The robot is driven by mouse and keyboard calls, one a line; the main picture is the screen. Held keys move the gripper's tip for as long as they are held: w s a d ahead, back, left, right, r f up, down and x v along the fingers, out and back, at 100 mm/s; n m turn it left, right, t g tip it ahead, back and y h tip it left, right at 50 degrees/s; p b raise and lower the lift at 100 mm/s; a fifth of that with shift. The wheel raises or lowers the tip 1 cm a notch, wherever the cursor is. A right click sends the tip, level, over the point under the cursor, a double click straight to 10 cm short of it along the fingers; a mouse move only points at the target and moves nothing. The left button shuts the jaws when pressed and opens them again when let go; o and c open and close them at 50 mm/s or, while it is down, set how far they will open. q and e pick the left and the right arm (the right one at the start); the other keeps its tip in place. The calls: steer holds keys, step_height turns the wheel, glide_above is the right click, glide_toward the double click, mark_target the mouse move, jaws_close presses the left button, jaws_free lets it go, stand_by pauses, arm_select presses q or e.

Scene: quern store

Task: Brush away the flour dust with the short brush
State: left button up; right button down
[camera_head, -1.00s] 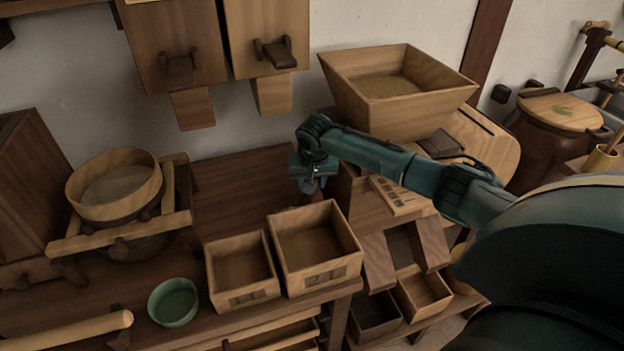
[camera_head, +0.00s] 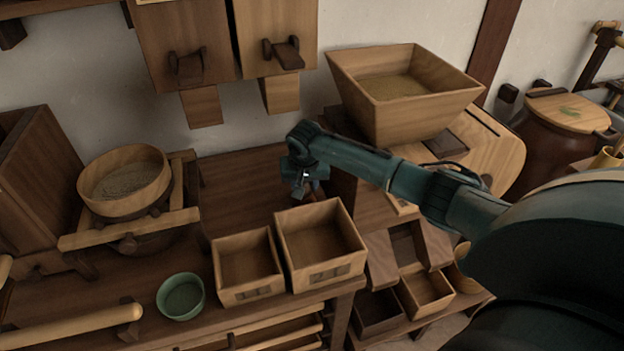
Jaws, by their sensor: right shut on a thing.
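My right gripper (camera_head: 303,188) is over the back of the wooden bench (camera_head: 245,183), just behind the right one of two open wooden boxes. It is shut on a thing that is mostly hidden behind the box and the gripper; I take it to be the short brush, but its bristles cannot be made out. No flour dust can be clearly told apart on the bench top. My left gripper is not in view.
Two open boxes, left (camera_head: 247,262) and right (camera_head: 320,240), stand at the bench's front. A green bowl (camera_head: 181,297) and a round sieve (camera_head: 125,182) are to the left. A large hopper (camera_head: 400,95) stands behind my right arm. The bench behind the boxes is clear.

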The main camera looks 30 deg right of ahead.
steer(key=shift+w+a+f+p, duration=0.1)
steer(key=shift+w+a+p, duration=0.15)
steer(key=shift+a, duration=0.8)
steer(key=shift+w+a+f+p, duration=0.1)
steer(key=shift+w+a+p, duration=0.15)
steer(key=shift+a, duration=0.75)
steer(key=shift+w+a+f, duration=0.1)
steer(key=shift+w+a, duration=0.05)
steer(key=shift+a, duration=0.7)
steer(key=shift+w+a+f, duration=0.1)
steer(key=shift+a, duration=0.75)
steer(key=shift+r+p, duration=0.15)
steer(key=shift+p, duration=0.45)
steer(key=shift+d, duration=0.15)
